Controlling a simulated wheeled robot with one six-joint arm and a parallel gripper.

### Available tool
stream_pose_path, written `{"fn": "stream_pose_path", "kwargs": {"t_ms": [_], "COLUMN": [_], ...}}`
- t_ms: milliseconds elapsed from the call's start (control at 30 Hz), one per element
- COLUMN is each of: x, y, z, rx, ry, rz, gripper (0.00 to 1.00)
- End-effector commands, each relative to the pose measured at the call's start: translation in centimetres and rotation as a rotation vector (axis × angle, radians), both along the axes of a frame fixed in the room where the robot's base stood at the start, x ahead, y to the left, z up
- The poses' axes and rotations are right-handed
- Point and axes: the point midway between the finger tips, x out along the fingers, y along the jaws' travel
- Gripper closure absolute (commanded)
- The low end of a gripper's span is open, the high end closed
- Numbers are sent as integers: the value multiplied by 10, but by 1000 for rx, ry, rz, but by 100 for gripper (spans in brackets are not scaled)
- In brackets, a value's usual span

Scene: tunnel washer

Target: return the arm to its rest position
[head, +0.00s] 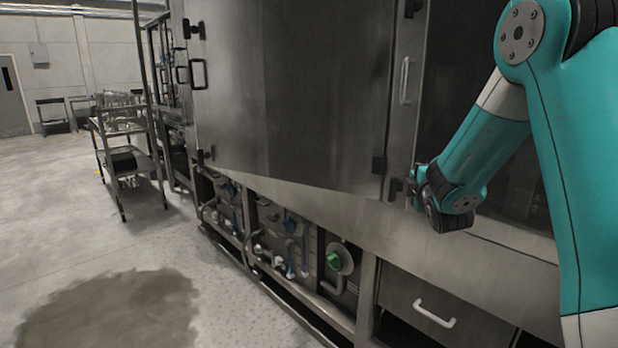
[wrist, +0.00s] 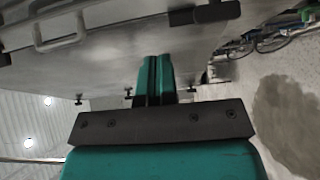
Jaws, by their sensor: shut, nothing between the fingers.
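My teal arm reaches in from the right in the head view, bent down at the elbow, with its wrist in front of the steel washer. My gripper (wrist: 158,62) shows in the wrist view with its two teal fingers side by side, shut and empty. In the head view the fingers are mostly hidden behind the dark wrist joint. The tunnel washer (head: 290,90) is a large steel body with closed-looking panels. A pale vertical handle (head: 404,80) is on it, just left of my arm. In the wrist view the washer's surface (wrist: 115,65) lies beyond the fingers.
Below the panels are pipes, a green knob (head: 333,262) and a drawer with a white handle (head: 435,314). A wheeled metal cart (head: 125,130) stands at the left. A dark wet patch (head: 110,310) lies on the floor.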

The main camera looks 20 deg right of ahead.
Motion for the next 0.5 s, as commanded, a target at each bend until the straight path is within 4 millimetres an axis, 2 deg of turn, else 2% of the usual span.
{"fn": "stream_pose_path", "kwargs": {"t_ms": [167, 267, 367, 400, 467, 500], "x": [1, 0, -10, -18, -37, -53], "y": [8, 37, 91, 118, 160, 189], "z": [1, 1, -2, -4, -6, -8], "rx": [52, 227, 514, 642, 827, 939], "ry": [10, 47, 142, 199, 305, 385], "rz": [10, 44, 91, 108, 124, 128], "gripper": [100, 100, 100, 100, 100, 100]}}
